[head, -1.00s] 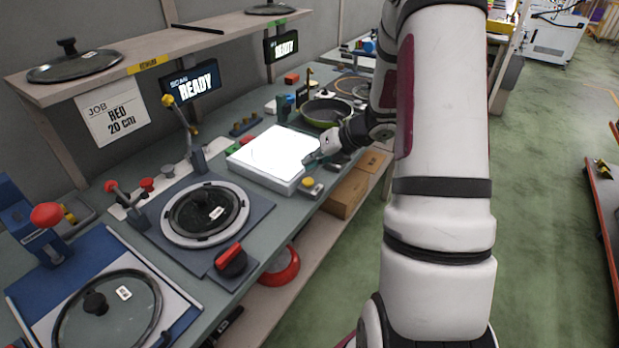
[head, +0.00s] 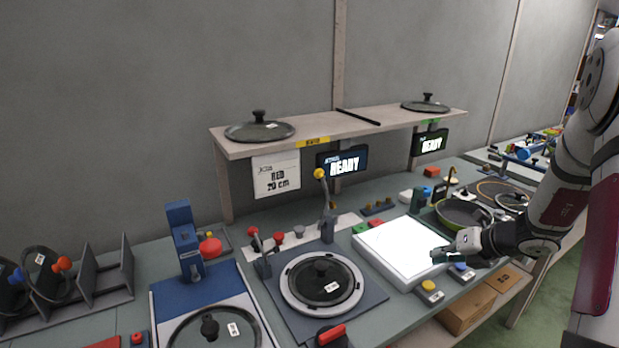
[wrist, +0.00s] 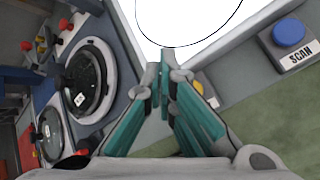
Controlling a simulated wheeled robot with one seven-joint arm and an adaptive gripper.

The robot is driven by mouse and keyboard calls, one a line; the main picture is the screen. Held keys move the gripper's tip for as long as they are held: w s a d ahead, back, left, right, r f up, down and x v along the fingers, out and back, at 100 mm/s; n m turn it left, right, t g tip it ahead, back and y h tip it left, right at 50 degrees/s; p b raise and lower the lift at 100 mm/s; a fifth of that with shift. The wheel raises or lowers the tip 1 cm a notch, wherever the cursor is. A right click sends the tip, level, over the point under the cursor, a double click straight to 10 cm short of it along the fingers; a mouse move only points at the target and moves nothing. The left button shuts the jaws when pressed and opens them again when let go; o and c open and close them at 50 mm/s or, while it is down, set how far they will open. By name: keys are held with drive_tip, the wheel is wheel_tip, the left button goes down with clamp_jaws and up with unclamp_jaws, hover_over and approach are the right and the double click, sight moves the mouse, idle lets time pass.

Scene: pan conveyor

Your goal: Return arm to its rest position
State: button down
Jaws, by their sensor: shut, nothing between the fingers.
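My gripper (head: 441,255) is at the right in the head view, by the near right edge of a lit white light box (head: 402,246). In the wrist view its teal fingers (wrist: 165,75) are together with nothing between them, over the edge of the light box (wrist: 165,22). Whether the fingertips touch the box I cannot tell. My arm reaches in from the right side of the head view.
A glass lid (head: 321,280) sits in a round fixture left of the light box. A green pan (head: 465,213) stands behind my gripper. Button boxes (head: 429,292) line the front edge. A shelf (head: 340,131) with lids runs above. Green floor lies at the right.

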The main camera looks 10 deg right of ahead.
drive_tip(key=s+a+r+n+g, duration=0.1)
drive_tip(key=s+a+r+n, duration=0.2)
drive_tip(key=a+r+n, duration=0.25)
drive_tip(key=s+a+r+n+g+y, duration=0.1)
drive_tip(key=s+a+r+n, duration=0.2)
drive_tip(key=a+r+n, duration=0.3)
drive_tip(key=s+a+r+n+g, duration=0.1)
drive_tip(key=s+a+r+n, duration=0.25)
drive_tip(key=a+n, duration=0.4)
drive_tip(key=s+a+r+n+h, duration=0.1)
drive_tip(key=s+r+n+h, duration=0.1)
drive_tip(key=s+n, duration=0.8)
drive_tip(key=s+a+r+n+h, duration=0.2)
drive_tip(key=s+r+n+h, duration=0.1)
drive_tip(key=s+n, duration=0.6)
drive_tip(key=shift+s+a+r+n+g, duration=0.2)
drive_tip(key=shift+s+n+g, duration=0.2)
drive_tip(key=shift+n, duration=0.5)
drive_tip(key=shift+d, duration=0.1)
